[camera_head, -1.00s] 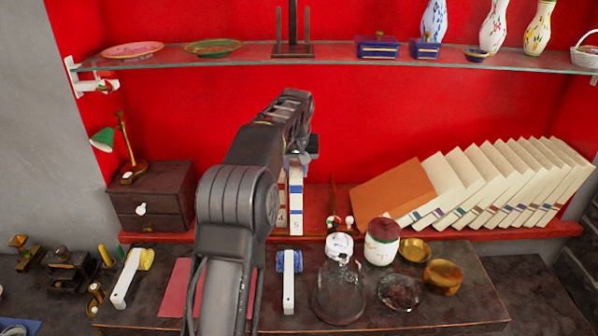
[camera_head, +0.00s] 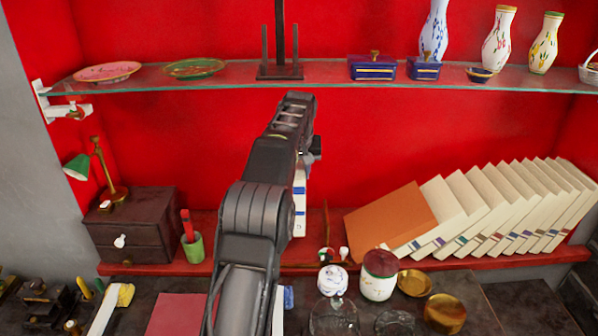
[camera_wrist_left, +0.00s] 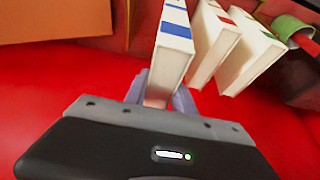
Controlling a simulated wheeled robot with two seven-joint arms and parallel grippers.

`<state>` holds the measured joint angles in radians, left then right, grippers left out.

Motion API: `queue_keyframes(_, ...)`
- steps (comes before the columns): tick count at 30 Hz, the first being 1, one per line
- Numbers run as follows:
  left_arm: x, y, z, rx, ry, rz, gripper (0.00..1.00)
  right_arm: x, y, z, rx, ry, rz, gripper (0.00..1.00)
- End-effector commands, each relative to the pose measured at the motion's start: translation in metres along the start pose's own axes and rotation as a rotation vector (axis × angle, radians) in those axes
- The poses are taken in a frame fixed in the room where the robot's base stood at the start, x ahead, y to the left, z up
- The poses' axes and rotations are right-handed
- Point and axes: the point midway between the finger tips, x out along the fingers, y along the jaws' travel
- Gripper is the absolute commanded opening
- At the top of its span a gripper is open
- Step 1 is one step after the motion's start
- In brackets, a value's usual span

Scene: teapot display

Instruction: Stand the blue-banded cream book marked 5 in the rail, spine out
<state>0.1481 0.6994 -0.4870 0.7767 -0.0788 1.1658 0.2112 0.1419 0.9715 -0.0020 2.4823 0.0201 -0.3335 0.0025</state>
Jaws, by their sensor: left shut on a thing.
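The cream book with blue bands, marked 5 (camera_head: 299,208), stands upright on the red ledge side of the niche, partly hidden behind my left arm. My left gripper (camera_head: 305,163) is at its upper part. In the left wrist view the same book (camera_wrist_left: 173,42) sits between the two pale fingers of my gripper (camera_wrist_left: 160,95), which is shut on it. A red-banded cream book (camera_wrist_left: 214,42) and a green-banded one (camera_wrist_left: 250,55) stand beside it, with a gap between. A thin wooden upright (camera_head: 326,228), perhaps the rail's end, shows right of the book. The rest of the rail is hidden. My right gripper is not in view.
An orange-brown board (camera_head: 392,222) and a row of leaning cream books (camera_head: 500,210) fill the right of the ledge. A green cup (camera_head: 193,247) and a drawer box (camera_head: 135,228) stand left. A glass shelf (camera_head: 330,81) runs above. Jars (camera_head: 379,275) stand in front.

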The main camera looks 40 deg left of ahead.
Motion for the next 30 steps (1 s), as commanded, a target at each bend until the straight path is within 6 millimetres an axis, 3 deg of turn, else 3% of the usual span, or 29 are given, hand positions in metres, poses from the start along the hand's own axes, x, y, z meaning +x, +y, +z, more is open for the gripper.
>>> queue_keyframes(11, 0.02, 0.0, 0.008, -0.001, 0.002, 0.001, 0.0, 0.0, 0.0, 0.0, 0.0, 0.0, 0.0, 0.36)
queue_keyframes(21, 0.058, 0.0, 0.024, -0.001, 0.004, 0.001, 0.0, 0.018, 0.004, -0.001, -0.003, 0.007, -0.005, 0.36)
queue_keyframes(30, 0.073, 0.0, 0.029, -0.001, 0.004, 0.001, 0.0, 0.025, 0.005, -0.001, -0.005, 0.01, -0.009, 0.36)
